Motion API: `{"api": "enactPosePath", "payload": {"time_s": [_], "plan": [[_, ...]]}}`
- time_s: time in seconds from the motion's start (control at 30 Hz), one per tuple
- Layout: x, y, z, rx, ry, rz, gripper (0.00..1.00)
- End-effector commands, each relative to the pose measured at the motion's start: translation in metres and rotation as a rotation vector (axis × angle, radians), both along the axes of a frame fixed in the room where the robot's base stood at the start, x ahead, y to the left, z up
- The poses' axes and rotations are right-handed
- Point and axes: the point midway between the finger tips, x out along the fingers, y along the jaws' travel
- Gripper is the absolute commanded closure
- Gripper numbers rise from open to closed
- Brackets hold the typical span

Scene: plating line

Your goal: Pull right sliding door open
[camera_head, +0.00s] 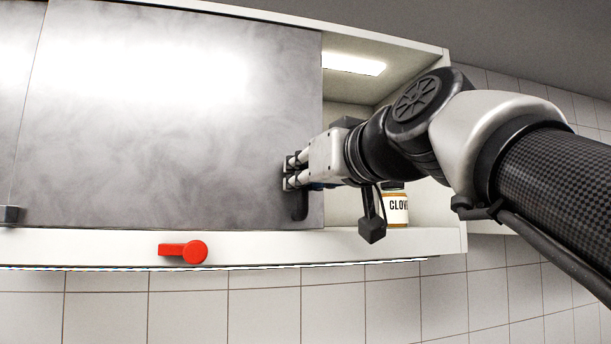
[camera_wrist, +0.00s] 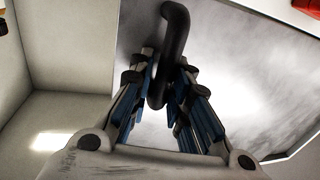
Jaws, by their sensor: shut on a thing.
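The right sliding door (camera_head: 170,120) is a grey, cloudy metal panel on a wall cabinet. It stands partly open, with the cabinet's right end uncovered. It also shows in the wrist view (camera_wrist: 250,85). A dark bar handle (camera_head: 300,206) sits near the door's right edge. In the wrist view the handle (camera_wrist: 175,35) runs down between my fingers. My gripper (camera_head: 290,172) is shut on this handle, reaching in from the right. In the wrist view my gripper's fingers (camera_wrist: 163,95) lie on both sides of the handle. Part of the handle is hidden by the fingers in the head view.
A jar labelled CLOVE (camera_head: 396,208) stands in the open right part of the cabinet, partly behind my arm. A red latch-like knob (camera_head: 184,251) is on the cabinet's lower front edge. Another door's handle (camera_head: 10,215) shows at far left. A lit panel (camera_head: 352,63) is inside the cabinet.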

Motion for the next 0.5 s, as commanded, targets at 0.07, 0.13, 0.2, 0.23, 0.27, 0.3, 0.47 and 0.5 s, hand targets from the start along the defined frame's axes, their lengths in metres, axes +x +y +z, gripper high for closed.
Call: {"api": "enactPosePath", "payload": {"time_s": [0.07,0.13,0.2,0.23,0.27,0.3,0.47,0.5], "plan": [[-0.0022,-0.0005,0.0053,0.001,-0.013,-0.002,1.0],[-0.0023,-0.0005,0.0055,0.002,-0.014,-0.002,1.0],[-0.0023,-0.0007,0.0057,0.002,-0.014,-0.002,1.0],[-0.0023,-0.0007,0.0058,0.002,-0.014,-0.002,1.0],[-0.0024,-0.0007,0.0059,0.002,-0.015,-0.002,0.82],[-0.0024,-0.0007,0.006,0.002,-0.015,-0.002,0.79],[-0.0025,-0.001,0.0065,0.003,-0.015,-0.003,0.69],[-0.0024,-0.0009,0.0061,0.003,-0.014,-0.003,0.66]]}}
